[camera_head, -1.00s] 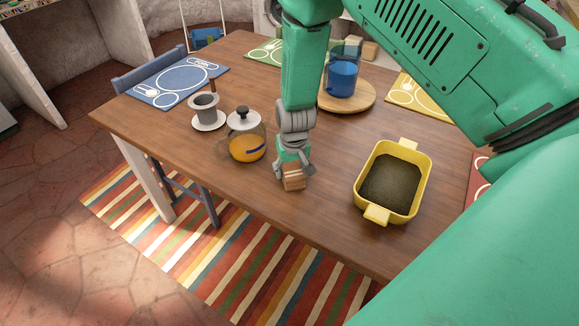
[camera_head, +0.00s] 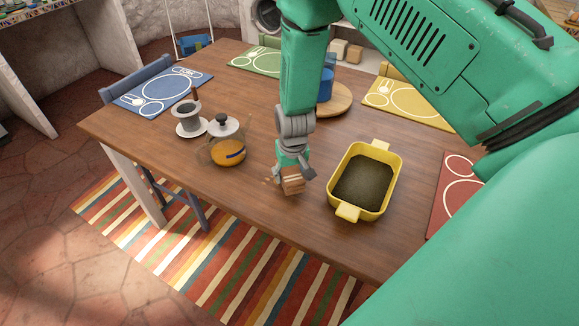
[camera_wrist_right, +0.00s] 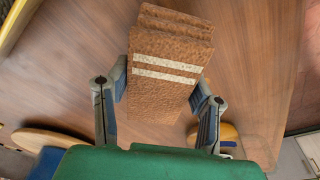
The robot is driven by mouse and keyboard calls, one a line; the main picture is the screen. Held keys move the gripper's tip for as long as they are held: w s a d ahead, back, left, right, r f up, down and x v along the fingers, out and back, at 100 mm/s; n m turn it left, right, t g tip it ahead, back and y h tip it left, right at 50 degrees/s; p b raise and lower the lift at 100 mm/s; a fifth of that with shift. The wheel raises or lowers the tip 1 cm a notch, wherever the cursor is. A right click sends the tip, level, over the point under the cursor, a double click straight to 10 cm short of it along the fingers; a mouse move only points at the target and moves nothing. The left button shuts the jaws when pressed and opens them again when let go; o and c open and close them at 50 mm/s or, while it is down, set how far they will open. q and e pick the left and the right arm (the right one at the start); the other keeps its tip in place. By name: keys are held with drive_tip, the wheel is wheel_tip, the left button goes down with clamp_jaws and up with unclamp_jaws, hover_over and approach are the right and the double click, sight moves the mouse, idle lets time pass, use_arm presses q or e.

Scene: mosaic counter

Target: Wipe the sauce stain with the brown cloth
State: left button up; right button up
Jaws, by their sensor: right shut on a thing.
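My right gripper (camera_head: 292,175) is shut on the folded brown cloth (camera_head: 293,186), low over the wooden table near its front edge, between the glass jar and the yellow dish. In the right wrist view, the cloth (camera_wrist_right: 170,75) is a layered, rough brown block with two white stripes, held between the two fingers (camera_wrist_right: 158,95). From the head view I cannot tell whether the cloth touches the tabletop. Small light-orange marks (camera_head: 269,181) show just left of the cloth; they may be the sauce stain, partly hidden by the gripper. My left gripper is not in view.
A yellow dish (camera_head: 335,195) with dark contents stands right of the gripper. A glass jar (camera_head: 228,152) with orange contents and a cup on a saucer (camera_head: 186,115) stand left. A round wooden board (camera_head: 338,103) with a blue container lies behind. Placemats line the table edges.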

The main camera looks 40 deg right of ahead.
sight(290, 169)
drive_tip(key=r+p, duration=0.1)
drive_tip(key=r, duration=0.1)
drive_tip(key=r+p, duration=0.2)
drive_tip(key=shift+d+r, duration=0.2)
drive_tip(key=shift+r, duration=0.2)
drive_tip(key=shift+r+p, duration=0.1)
drive_tip(key=shift+p, duration=0.25)
drive_tip(key=shift+a, duration=0.1)
